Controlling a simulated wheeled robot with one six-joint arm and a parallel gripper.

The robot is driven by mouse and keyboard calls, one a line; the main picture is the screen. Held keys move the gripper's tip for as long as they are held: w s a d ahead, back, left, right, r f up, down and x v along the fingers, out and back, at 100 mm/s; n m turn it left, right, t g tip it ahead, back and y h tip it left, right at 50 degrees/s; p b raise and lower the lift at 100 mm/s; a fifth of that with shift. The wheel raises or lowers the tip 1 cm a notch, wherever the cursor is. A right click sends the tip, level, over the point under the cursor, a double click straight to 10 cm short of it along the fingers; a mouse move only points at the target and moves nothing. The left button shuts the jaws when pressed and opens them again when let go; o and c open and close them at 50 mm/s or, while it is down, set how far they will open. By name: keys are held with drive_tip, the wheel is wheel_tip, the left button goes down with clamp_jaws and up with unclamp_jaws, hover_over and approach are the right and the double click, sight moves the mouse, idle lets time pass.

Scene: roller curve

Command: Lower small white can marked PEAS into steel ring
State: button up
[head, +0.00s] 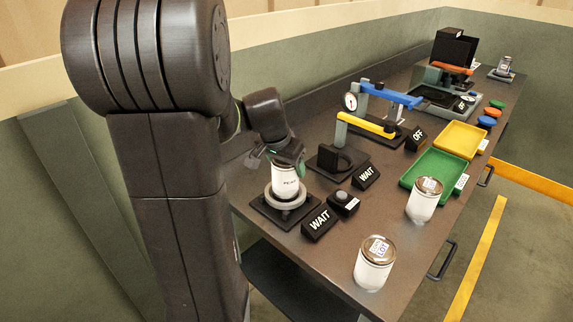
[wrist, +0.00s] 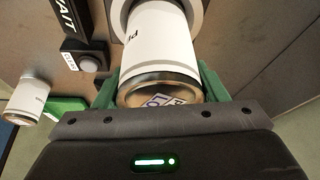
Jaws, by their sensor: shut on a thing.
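The small white can marked PEAS (head: 285,181) stands about upright at the steel ring (head: 286,202), which sits on a dark square base. My gripper (head: 284,158) is shut on the can near its top. In the wrist view the can (wrist: 158,48) lies between the green fingers of my gripper (wrist: 160,88), with its metal lid toward me. The steel ring (wrist: 198,18) shows around the can's far end there. The can's lower end is hidden by the ring, so I cannot tell how deep it sits.
A black WAIT sign (head: 318,223) and a button box (head: 344,202) stand just right of the ring. Two other white cans stand near the front edge, one in front (head: 374,264) and one by the green tray (head: 424,200). A yellow-armed fixture (head: 366,125) stands behind.

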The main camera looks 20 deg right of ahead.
drive_tip(key=shift+f+b, duration=1.85)
drive_tip(key=shift+f, duration=0.2)
idle(2.1)
drive_tip(key=shift+r, duration=0.1)
idle(1.8)
drive_tip(key=shift+r+p, duration=2.7)
drive_tip(key=shift+r, duration=1.05)
drive_tip(key=shift+s+f, duration=0.1)
